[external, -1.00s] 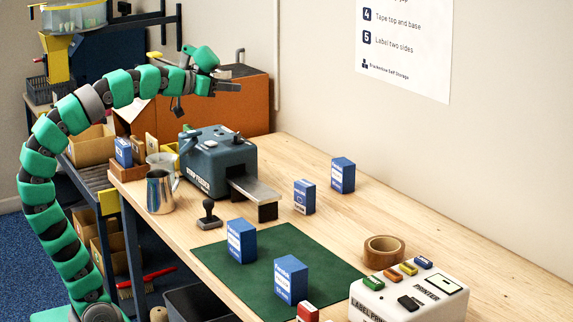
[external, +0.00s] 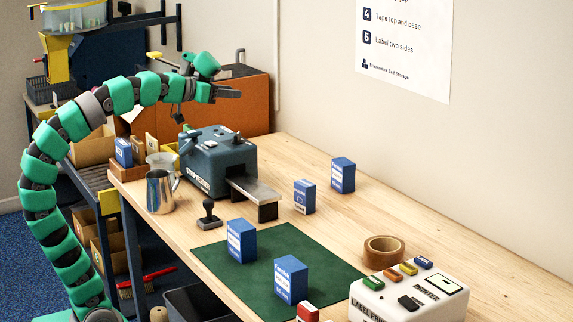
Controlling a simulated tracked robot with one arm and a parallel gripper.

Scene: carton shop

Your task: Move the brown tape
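The brown tape (external: 384,251) is a roll lying flat on the wooden bench, just behind the white label printer and beside the right corner of the green mat. My gripper (external: 232,80) is raised in the air at the back left, above the blue-grey strip feeder. It is far from the tape, and its fingers look spread apart with nothing visible between them.
The strip feeder (external: 218,160) stands on the bench below my arm, next to a metal jug (external: 160,191) and a black stamp (external: 208,214). Several blue boxes stand on and behind the green mat (external: 265,258). The label printer (external: 418,296) is at the front right. The bench right of the tape is clear.

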